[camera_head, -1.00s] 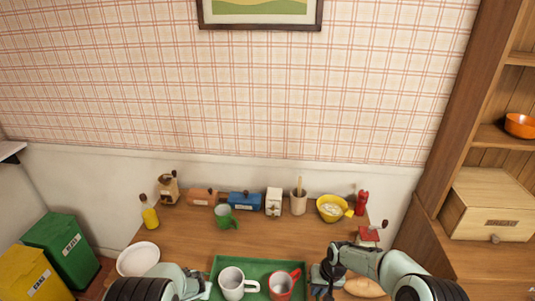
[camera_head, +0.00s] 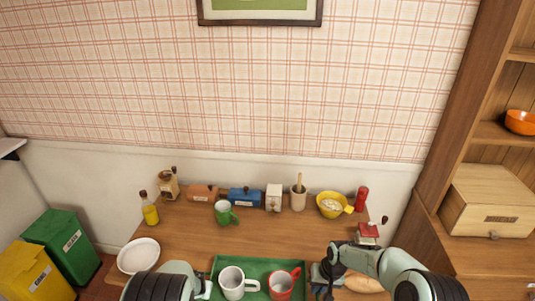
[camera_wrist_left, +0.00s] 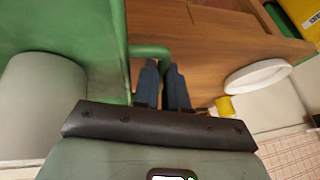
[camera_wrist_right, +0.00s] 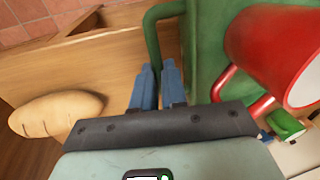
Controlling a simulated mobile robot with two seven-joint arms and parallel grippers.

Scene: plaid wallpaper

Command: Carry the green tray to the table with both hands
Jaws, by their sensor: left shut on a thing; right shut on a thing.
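The green tray (camera_head: 262,264) is at the bottom middle of the head view, with a white mug (camera_head: 232,281) and a red mug (camera_head: 281,284) standing in it. My left gripper (camera_wrist_left: 163,68) is shut on the tray's green side handle (camera_wrist_left: 150,52) in the left wrist view. My right gripper (camera_wrist_right: 158,72) is shut on the opposite handle (camera_wrist_right: 152,40) in the right wrist view. In the head view the tray's near edge is cut off. I cannot tell whether the tray touches the wooden table (camera_head: 185,237).
A white plate (camera_head: 138,255) lies left of the tray and a bread loaf (camera_head: 362,283) right of it. A green mug (camera_head: 225,212), yellow bowl (camera_head: 330,205) and a red-topped grinder (camera_head: 367,232) stand farther back. The table between the green mug and tray is clear.

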